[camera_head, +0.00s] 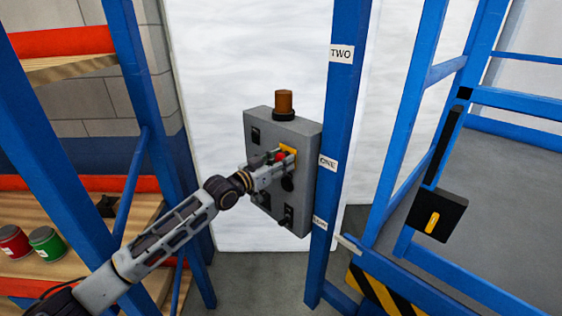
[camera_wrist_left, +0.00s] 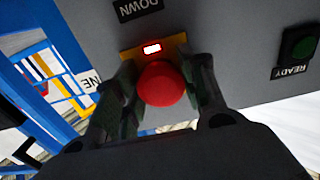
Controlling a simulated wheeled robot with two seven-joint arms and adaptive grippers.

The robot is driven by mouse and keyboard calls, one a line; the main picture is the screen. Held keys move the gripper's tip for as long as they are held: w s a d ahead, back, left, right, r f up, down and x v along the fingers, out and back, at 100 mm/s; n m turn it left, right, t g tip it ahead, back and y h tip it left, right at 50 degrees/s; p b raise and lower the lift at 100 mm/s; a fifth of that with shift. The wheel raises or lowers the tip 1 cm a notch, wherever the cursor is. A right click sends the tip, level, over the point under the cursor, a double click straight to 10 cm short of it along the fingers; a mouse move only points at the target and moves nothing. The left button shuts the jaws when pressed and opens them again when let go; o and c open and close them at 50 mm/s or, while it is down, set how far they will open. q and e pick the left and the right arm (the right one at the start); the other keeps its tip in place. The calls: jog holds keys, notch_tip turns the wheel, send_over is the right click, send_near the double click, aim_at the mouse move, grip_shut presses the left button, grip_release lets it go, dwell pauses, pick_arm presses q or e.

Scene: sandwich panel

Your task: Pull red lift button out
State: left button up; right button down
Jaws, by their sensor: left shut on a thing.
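The red lift button (camera_head: 279,156) sits on a yellow plate on the front of the grey control box (camera_head: 262,123). In the left wrist view the round red button (camera_wrist_left: 161,83) is large, with a lit red and white indicator on the yellow plate (camera_wrist_left: 181,41) beside it. My left gripper (camera_head: 276,162) is at the box, its two fingers on either side of the button. In the left wrist view the left gripper (camera_wrist_left: 160,95) is shut on the button. The fingers partly hide the yellow plate. My right gripper is not in view.
An amber lamp (camera_head: 284,102) tops the box. A blue post (camera_head: 341,110) with labels stands right beside it. In the left wrist view a green READY button (camera_wrist_left: 299,44) is at the right. A shelf with red and green cans (camera_head: 46,243) is at the left.

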pick_arm(q)
grip_shut()
jog(key=shift+s+a+f, duration=0.1)
jog(key=shift+s+a, duration=0.4)
jog(key=shift+s, duration=0.05)
jog(key=o, duration=0.6)
grip_release()
jog(key=shift+c, duration=0.2)
jog(key=o, duration=0.4)
jog(key=shift+s+a, duration=0.1)
jog(key=shift+a, duration=0.1)
jog(key=shift+d, duration=0.1)
jog(key=v, duration=1.2)
